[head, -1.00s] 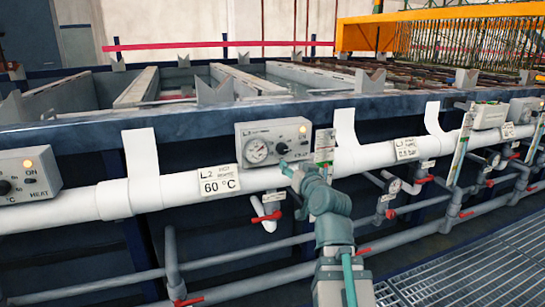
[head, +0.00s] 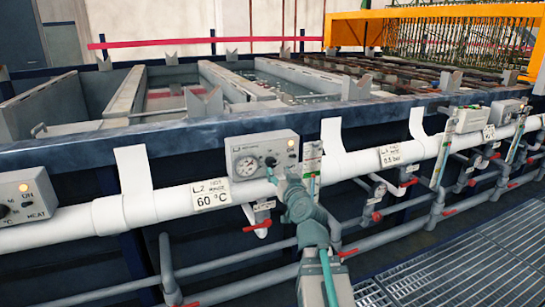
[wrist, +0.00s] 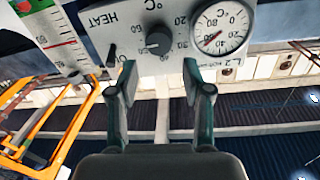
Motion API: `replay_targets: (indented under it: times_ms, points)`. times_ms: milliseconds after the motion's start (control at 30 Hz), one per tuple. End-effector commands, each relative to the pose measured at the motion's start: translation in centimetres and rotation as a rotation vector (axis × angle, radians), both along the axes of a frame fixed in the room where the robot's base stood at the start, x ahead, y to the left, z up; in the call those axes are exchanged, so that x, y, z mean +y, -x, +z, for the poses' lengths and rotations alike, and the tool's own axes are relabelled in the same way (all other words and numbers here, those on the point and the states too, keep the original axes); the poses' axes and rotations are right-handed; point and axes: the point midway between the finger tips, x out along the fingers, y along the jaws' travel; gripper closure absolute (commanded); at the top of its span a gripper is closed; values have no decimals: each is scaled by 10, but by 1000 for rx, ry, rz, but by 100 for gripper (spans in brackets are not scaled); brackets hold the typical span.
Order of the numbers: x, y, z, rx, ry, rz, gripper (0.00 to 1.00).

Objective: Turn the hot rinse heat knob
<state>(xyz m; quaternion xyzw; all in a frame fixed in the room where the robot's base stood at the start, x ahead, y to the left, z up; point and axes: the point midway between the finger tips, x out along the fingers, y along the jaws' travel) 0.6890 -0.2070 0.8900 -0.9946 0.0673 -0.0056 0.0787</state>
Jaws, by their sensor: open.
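The grey L2 hot rinse control box (head: 285,145) is mounted above the white pipe, with a lit amber lamp, a round gauge and a dark heat knob (head: 270,161). In the wrist view the box appears upside down, and the knob (wrist: 158,40) has a numbered °C scale around it. My gripper (head: 272,176) is just below and in front of the knob. In the wrist view my gripper (wrist: 159,68) is open, its two fingertips apart on either side of the knob's line. The knob shows between and beyond the tips; contact is not visible.
A white pipe (head: 120,208) with a 60 °C label (head: 211,194) runs under the box. A level tube (head: 312,165) stands close to its right. Red-handled valves (head: 257,226) hang below. Open tanks (head: 170,90) lie behind.

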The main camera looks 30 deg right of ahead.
Motion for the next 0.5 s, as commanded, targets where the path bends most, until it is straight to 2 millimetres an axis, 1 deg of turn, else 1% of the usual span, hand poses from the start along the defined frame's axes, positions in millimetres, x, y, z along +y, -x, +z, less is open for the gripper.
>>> replay_targets:
  times_ms: [33, 200, 333, 500]
  points:
    - [-3, -18, -1, 1, 0, 2, 51]
    - [-7, -46, -1, 0, 1, 1, 51]
    - [-9, -62, -1, 0, 1, 1, 51]
    - [-10, -71, -2, 0, 1, 1, 51]
